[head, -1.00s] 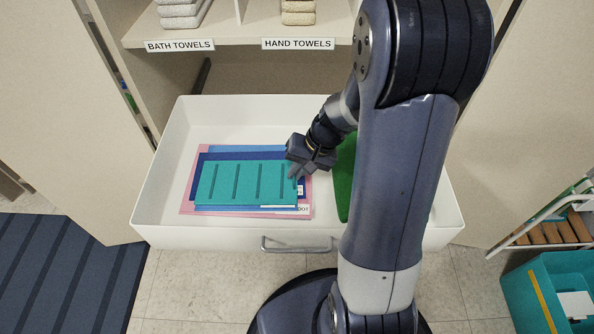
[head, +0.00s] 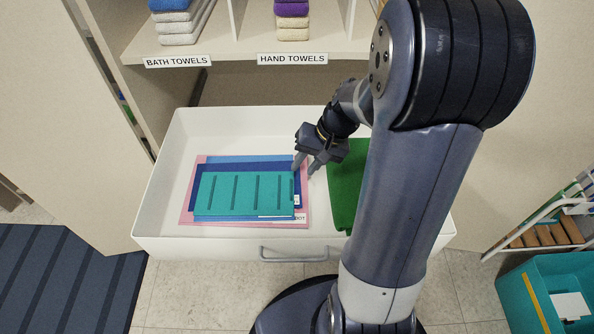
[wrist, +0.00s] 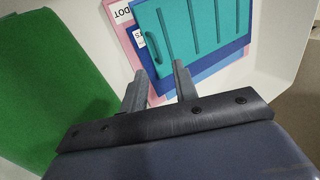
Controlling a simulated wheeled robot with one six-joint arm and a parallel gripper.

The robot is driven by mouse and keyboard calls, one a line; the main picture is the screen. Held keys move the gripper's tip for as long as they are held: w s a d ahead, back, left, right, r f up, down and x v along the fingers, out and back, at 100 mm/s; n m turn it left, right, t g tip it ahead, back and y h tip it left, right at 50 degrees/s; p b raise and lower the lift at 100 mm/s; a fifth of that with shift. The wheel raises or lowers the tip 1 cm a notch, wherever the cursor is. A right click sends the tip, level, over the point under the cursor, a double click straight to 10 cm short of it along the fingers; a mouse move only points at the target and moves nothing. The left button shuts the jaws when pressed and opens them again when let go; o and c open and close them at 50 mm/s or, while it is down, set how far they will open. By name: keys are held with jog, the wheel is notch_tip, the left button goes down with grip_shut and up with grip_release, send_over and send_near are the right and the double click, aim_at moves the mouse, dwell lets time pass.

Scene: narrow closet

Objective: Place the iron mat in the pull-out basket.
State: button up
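A teal ribbed mat with a loop handle, probably the iron mat (head: 225,194), lies flat on a stack in the white pull-out basket (head: 160,232). Its ribs and handle show in the wrist view (wrist: 190,35). Under it are blue, dark blue and pink sheets; the pink sheet (head: 187,216) carries a label partly reading "DOT". My gripper (head: 304,170) is just right of the stack's right edge, above the basket. In the wrist view my gripper (wrist: 159,71) has its fingers apart with nothing between them.
A green sheet (head: 346,180) lies in the basket's right part, partly hidden by my arm. Towel shelves (head: 225,47) stand behind the basket. A striped rug (head: 60,280) is at left; a teal bin (head: 535,295) and a rack (head: 545,235) are at right.

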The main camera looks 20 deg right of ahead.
jog(key=p+v, duration=0.1)
jog(key=v, duration=0.3)
jog(key=shift+d+r, duration=0.15)
jog(key=shift+r, duration=0.1)
jog(key=shift+c, duration=0.6)
dwell(0.5)
